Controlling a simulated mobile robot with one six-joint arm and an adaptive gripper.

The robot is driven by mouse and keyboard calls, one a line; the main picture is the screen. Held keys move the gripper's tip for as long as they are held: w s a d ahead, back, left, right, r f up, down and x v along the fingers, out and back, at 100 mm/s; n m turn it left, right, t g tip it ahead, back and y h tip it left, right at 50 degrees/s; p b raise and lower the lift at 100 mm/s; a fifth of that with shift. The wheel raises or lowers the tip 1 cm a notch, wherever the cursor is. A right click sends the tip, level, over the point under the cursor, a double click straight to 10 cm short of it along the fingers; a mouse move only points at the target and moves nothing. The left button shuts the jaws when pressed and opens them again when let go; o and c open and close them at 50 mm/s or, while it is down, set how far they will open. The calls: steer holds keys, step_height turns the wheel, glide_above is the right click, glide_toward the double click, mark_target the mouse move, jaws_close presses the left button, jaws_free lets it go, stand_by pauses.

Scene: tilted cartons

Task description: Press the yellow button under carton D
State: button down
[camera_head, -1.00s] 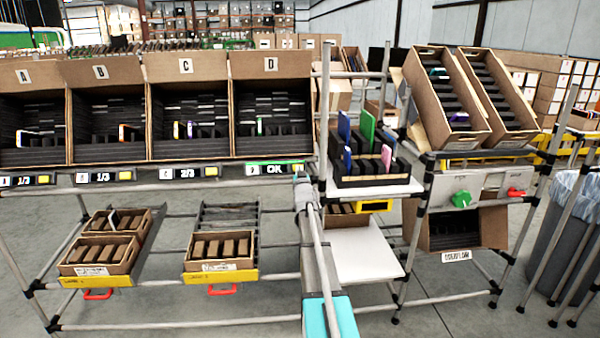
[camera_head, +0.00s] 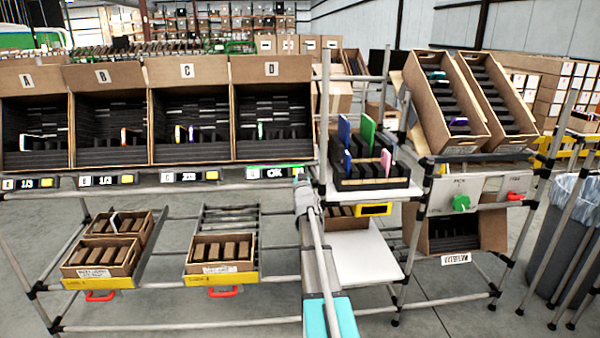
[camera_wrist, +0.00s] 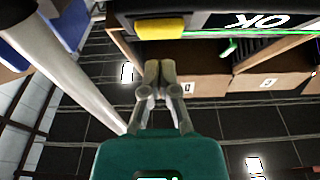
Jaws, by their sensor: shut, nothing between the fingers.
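Carton D (camera_head: 270,68) is an open tilted carton at the right end of the upper row of four. Its display (camera_head: 265,172) below reads OK with a green lit edge. The yellow button (camera_head: 298,171) sits at the display's right end. In the wrist view the yellow button (camera_wrist: 160,28) shows large, beside the upside-down OK display (camera_wrist: 262,20). My gripper (camera_wrist: 160,68) is shut and empty, its fingertips a little below the button in that picture, with a visible gap. In the head view my arm reaches up to just under the button; the fingertips are hard to make out.
Cartons A (camera_head: 28,80), B (camera_head: 103,76) and C (camera_head: 187,71) stand to the left, with their own displays and yellow buttons. A rack of coloured items (camera_head: 368,178) stands close right of the button. Lower bins (camera_head: 222,262) sit under the rail.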

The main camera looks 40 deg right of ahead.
steer(key=b+v, duration=0.1)
steer(key=v, duration=0.9)
steer(key=shift+s+a+r+b, duration=0.2)
steer(key=shift+s+r+b, duration=0.1)
steer(key=shift+s+b, duration=0.1)
steer(key=shift+a, duration=0.1)
stand_by(0.3)
steer(key=s+a+f+n+g+y, duration=0.1)
steer(key=a+f+g+y, duration=0.15)
steer(key=a+f, duration=0.4)
steer(key=a+f+n+g+y, duration=0.1)
steer(key=a+f+g+y, duration=0.2)
steer(key=a, duration=0.7)
steer(key=s+a+f+n+g+y, duration=0.1)
steer(key=a+f+g+y, duration=0.1)
steer(key=a+f, duration=0.5)
steer(key=s+a+f+n+g+y, duration=0.1)
steer(key=s+a+f+g, duration=0.15)
steer(key=s+a, duration=0.35)
steer(key=s+a+f+n+g+y, duration=0.1)
steer(key=s+a+f+g, duration=0.15)
steer(key=a, duration=0.55)
steer(key=s+a+n+g+y, duration=0.1)
steer(key=s+a+g, duration=0.3)
steer(key=s+a, duration=0.4)
step_height(320, 180, up, 16)
steer(key=s+p, duration=0.2)
steer(key=p, duration=1.5)
steer(key=shift+d+r, duration=0.25)
steer(key=shift+d, duration=0.2)
